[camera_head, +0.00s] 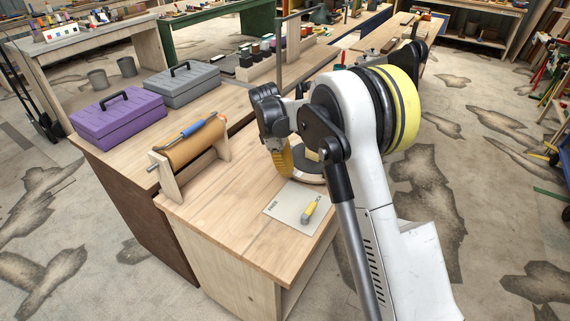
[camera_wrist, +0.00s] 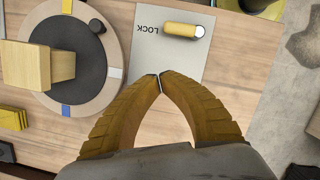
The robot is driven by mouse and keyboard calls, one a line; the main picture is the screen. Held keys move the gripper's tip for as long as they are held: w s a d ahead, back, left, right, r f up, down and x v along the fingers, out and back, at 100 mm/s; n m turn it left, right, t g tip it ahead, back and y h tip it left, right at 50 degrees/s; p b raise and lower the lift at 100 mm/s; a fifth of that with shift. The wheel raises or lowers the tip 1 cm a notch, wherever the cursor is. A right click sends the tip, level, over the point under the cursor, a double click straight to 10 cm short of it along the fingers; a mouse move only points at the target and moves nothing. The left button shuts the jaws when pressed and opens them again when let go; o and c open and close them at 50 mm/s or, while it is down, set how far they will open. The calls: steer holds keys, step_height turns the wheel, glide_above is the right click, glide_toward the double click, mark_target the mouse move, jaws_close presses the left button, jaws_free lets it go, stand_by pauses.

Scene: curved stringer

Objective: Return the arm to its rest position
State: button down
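My gripper (camera_wrist: 159,80) has two ribbed yellow fingers whose tips meet, with nothing between them. In the head view my gripper (camera_head: 286,172) hangs pointing down above the wooden bench (camera_head: 235,222). In the wrist view its fingertips lie over the near edge of a pale sheet (camera_wrist: 150,58) marked LOCK. My arm is bent, its white and black links rising on the right of the head view. No rest mark or cradle for the arm is seen.
A yellow piece with a white end (camera_wrist: 180,30) lies on the sheet. Beside it is a round dial (camera_wrist: 110,73) with a wooden block (camera_wrist: 60,66) and black knob (camera_wrist: 97,26). A roller stand (camera_head: 190,153), purple toolbox (camera_head: 118,117) and grey toolbox (camera_head: 182,85) stand further left.

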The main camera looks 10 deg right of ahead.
steer(key=s+d+r+m+t+y, duration=0.1)
steer(key=s+d+r+m+t, duration=0.15)
steer(key=s+r, duration=0.5)
steer(key=s+d+r+m+t+y, duration=0.1)
steer(key=s+r+m, duration=0.3)
steer(key=s+r, duration=0.3)
steer(key=s+d+m+t, duration=0.1)
steer(key=s+m+t, duration=0.3)
steer(key=s, duration=1.2)
steer(key=m, duration=0.3)
steer(key=shift+s+d+r+t+y, duration=0.15)
steer(key=shift+s+r+t+y, duration=0.1)
steer(key=shift+t+y, duration=0.1)
